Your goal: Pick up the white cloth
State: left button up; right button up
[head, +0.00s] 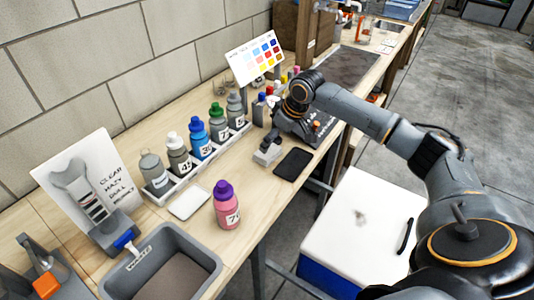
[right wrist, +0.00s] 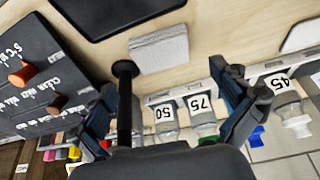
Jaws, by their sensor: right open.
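The white cloth (head: 267,154) is a small folded, pale block lying on the wooden bench, just left of a black flat pad. In the right wrist view the cloth (right wrist: 160,50) lies ahead of the fingers, apart from them. My right gripper (head: 279,136) is above the bench just behind the cloth in the head view. Its two dark fingers stand wide apart, open and empty, in the right wrist view (right wrist: 172,100). My left gripper is not in view.
A row of numbered bottles (head: 203,140) stands in a rack to the left. A pink bottle with a purple cap (head: 227,207) stands nearer. The black pad (head: 293,164) lies beside the cloth. A dark board with knobs (right wrist: 45,75) is close to the gripper. A white-lidded cooler (head: 350,225) stands below right.

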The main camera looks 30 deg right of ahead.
aim_at(269, 152)
jog(key=shift+w+f, duration=0.15)
jog(key=shift+f, duration=0.15)
jog(key=x, duration=0.4)
jog(key=shift+a+f, duration=0.1)
jog(key=shift+a, duration=0.2)
jog(key=shift+w+f, duration=0.15)
jog(key=shift+f, duration=0.15)
jog(key=shift+c, duration=0.2)
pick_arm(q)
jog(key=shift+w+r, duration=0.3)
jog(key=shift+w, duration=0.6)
pick_arm(e)
jog(key=c, duration=1)
